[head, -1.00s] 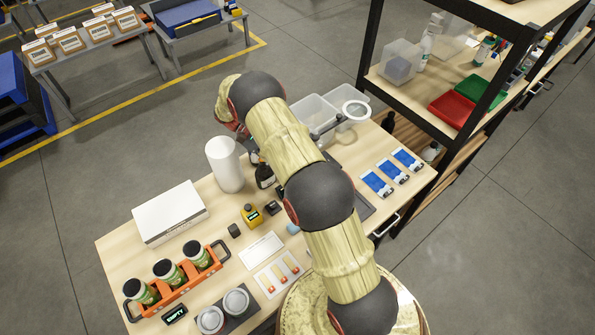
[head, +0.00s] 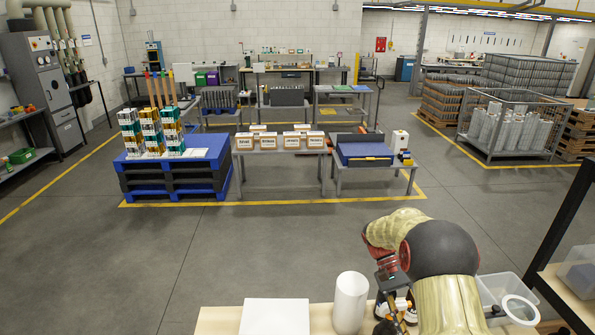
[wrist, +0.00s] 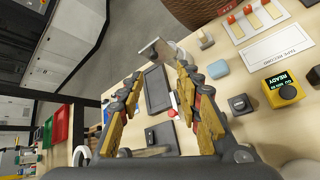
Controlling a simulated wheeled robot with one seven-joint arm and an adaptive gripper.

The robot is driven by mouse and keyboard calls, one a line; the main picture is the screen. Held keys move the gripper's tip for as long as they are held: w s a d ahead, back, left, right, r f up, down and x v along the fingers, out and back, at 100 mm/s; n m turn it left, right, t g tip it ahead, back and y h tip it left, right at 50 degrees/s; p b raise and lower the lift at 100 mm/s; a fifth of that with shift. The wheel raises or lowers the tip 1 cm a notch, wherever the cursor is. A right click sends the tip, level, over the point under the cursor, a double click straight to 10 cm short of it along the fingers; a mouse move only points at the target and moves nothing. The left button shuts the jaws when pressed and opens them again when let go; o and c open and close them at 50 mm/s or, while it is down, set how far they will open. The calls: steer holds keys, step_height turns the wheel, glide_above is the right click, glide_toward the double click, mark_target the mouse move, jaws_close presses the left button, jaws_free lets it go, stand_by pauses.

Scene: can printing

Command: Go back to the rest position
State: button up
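My gripper shows large in the wrist view (wrist: 158,75). Its two fingers are spread apart with nothing between them, so it is open and empty. Past the fingers lie the wooden tabletop and a dark flat tray (wrist: 158,88). In the head view my arm rises at the lower right with its elbow bent. The gripper end hangs above the workbench (head: 220,320) there, and its fingers are mostly hidden.
On the bench stand a white box (head: 275,317), a white cylinder (head: 350,302) and a clear bin (head: 497,290). The wrist view shows a yellow device reading READY (wrist: 283,88) and a light blue block (wrist: 218,69). A dark shelf frame (head: 560,235) stands right. Open floor (head: 240,240) lies beyond the bench.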

steer(key=s+a+r+n+t+y+b, duration=0.1)
steer(key=s+a+n+t+y+b, duration=0.1)
steer(key=s+a+t+b, duration=0.4)
steer(key=s+a+r+n+t+y+b, duration=0.1)
steer(key=s+a+r+n+t+b, duration=0.1)
steer(key=s+a+t+b, duration=0.5)
steer(key=s+n+t+b, duration=0.1)
steer(key=s+t+b, duration=0.1)
steer(key=s, duration=0.4)
steer(key=shift+t+y+b, duration=0.35)
steer(key=shift+t+y, duration=0.05)
steer(key=shift+t, duration=0.1)
steer(key=shift+a, duration=0.1)
steer(key=shift+c, duration=0.5)
